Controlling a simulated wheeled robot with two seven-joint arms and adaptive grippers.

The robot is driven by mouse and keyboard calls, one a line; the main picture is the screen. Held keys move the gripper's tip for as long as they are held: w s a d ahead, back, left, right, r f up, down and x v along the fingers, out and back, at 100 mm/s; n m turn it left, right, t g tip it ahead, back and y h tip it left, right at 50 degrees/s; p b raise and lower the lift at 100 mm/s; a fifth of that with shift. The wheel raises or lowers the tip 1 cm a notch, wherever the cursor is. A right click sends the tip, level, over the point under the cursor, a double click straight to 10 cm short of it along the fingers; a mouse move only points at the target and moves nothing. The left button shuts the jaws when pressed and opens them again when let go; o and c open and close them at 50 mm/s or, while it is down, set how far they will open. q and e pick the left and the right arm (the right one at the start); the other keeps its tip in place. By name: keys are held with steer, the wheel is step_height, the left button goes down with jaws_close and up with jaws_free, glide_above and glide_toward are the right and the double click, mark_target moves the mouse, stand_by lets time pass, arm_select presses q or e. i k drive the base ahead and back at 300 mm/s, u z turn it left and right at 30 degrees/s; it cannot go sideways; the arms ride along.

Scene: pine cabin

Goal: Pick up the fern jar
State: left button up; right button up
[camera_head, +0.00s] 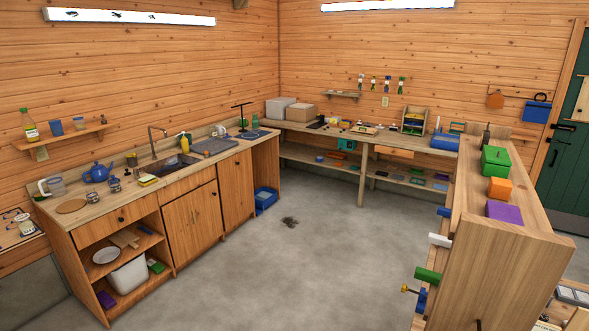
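Neither of my grippers shows in the head view. I cannot make out for certain which thing is the fern jar.
A workbench (330,129) spans the back. A tall wooden unit (500,260) with coloured boxes stands right. The grey floor (290,265) between is mostly clear, with one dark patch.

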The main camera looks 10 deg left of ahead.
mark_target(115, 187)
steer(key=i, duration=0.3)
steer(key=u, duration=0.85)
steer(key=i, duration=2.15)
steer(key=z, duration=1.05)
steer(key=i, duration=0.8)
steer(key=u, duration=2.55)
